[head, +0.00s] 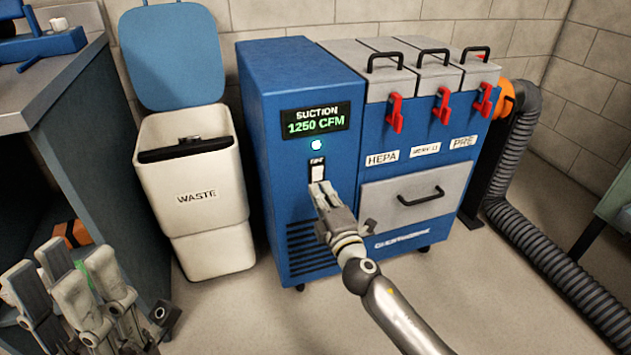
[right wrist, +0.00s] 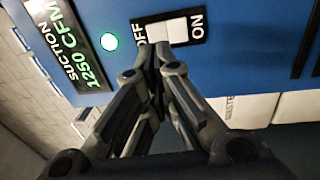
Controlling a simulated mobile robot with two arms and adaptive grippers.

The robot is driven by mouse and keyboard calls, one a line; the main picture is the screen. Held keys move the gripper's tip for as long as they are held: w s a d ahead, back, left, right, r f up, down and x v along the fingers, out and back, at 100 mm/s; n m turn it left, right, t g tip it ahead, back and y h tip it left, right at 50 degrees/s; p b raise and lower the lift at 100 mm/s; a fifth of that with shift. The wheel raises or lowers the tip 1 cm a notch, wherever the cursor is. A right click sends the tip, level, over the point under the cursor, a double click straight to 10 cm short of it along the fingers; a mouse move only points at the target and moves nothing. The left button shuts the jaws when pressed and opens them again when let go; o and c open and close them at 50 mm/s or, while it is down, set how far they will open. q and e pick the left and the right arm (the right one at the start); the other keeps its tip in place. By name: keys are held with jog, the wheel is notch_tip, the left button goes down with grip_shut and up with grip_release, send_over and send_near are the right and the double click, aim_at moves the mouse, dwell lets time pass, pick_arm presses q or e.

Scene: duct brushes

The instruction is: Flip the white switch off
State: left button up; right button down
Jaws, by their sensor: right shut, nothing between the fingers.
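The white switch (head: 317,172) sits on the front of the blue suction unit (head: 270,200), below a lit green light (head: 316,145) and a display (head: 315,119) reading "SUCTION 1250 CFM". In the right wrist view the switch (right wrist: 178,30) lies between the labels OFF and ON. My right gripper (head: 320,188) is shut and empty, its tips just below the switch in the head view. In the right wrist view its fingertips (right wrist: 157,52) are close to the switch plate near the OFF side; I cannot tell if they touch. My left gripper (head: 65,285) is open and empty at the lower left.
A white waste bin (head: 200,235) with a raised blue lid stands left of the unit. Red latches (head: 395,113) and a grey drawer (head: 415,200) are on its right part. A grey hose (head: 550,255) runs along the floor at right. A workbench (head: 40,85) is at left.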

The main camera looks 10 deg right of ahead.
aim_at(313, 171)
jog(key=w, duration=0.3)
jog(key=w+b, duration=0.1)
jog(key=shift+w+a+r, duration=0.2)
jog(key=shift+a, duration=0.15)
jog(key=shift+w+r, duration=0.1)
jog(key=shift+w+r, duration=0.15)
jog(key=shift+w, duration=0.05)
jog(key=shift+s+d, duration=0.1)
